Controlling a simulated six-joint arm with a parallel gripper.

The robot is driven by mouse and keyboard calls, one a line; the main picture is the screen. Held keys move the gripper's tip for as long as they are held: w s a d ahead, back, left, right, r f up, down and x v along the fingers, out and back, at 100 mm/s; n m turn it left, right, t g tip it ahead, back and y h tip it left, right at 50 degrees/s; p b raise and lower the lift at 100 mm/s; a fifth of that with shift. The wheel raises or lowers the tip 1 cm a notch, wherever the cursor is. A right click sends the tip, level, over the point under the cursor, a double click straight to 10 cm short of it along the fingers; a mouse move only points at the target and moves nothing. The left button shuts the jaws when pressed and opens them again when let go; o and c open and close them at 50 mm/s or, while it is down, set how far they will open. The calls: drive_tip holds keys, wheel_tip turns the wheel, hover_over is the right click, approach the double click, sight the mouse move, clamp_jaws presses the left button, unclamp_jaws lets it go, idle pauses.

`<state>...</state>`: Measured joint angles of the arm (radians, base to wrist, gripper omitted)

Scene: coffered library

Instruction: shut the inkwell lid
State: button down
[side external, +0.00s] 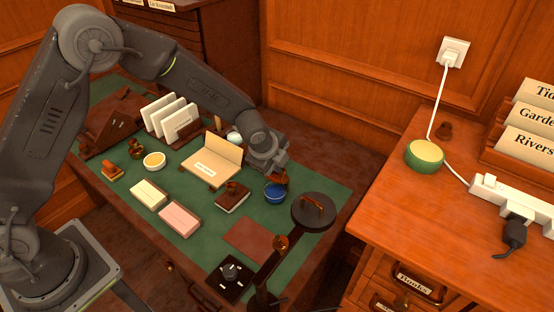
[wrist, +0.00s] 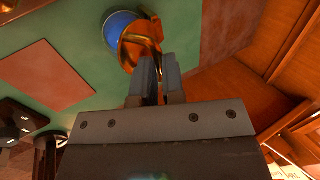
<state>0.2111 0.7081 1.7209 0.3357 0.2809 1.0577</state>
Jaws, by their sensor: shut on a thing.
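The blue inkwell (side external: 274,194) stands on the green desk top, near its right edge. Its brass-coloured lid (side external: 281,180) is tilted up at the inkwell's far side, and the blue opening is uncovered. My gripper (side external: 275,170) is just behind the inkwell, with its fingers at the lid. In the wrist view the inkwell (wrist: 118,32) shows at the top, with the brass lid (wrist: 140,42) beside it. The fingers (wrist: 157,72) are shut on the lid's edge there. The part of the lid between the fingers is hidden.
A dark lamp (side external: 313,211) stands close in front and right of the inkwell. A reddish mat (side external: 254,238) lies in front. A wooden cabinet (side external: 430,220) is at the right.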

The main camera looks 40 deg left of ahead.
drive_tip(key=shift+a, duration=0.1)
drive_tip(key=c, duration=1.2)
unclamp_jaws()
drive_tip(key=v, duration=1.3)
drive_tip(key=shift+s+r, duration=0.2)
drive_tip(key=shift+r, duration=0.15)
drive_tip(key=shift+c, duration=0.2)
